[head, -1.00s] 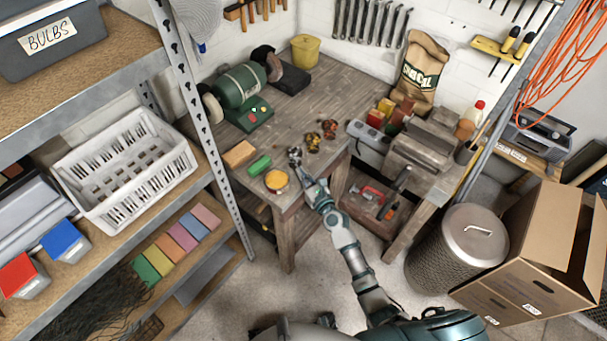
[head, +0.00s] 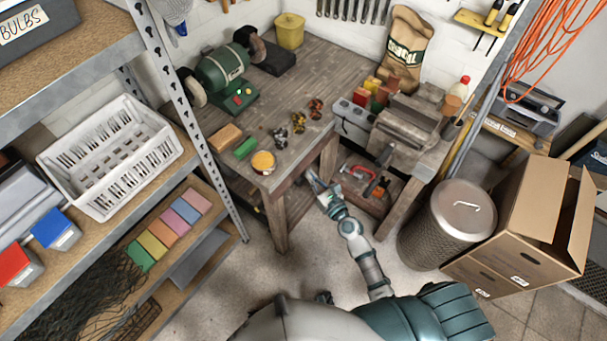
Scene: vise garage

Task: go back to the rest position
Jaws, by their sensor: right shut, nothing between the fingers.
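My right gripper (head: 317,181) is in the head view, shut and empty, just off the front edge of the wooden workbench (head: 300,75). It is apart from the things on the bench top. My right arm comes up from the bottom of the picture, over the floor. My left gripper is not in the head view.
Shelving (head: 190,120) stands left. A metal bin (head: 450,225) and cardboard box (head: 530,230) stand right. Floor between is clear.

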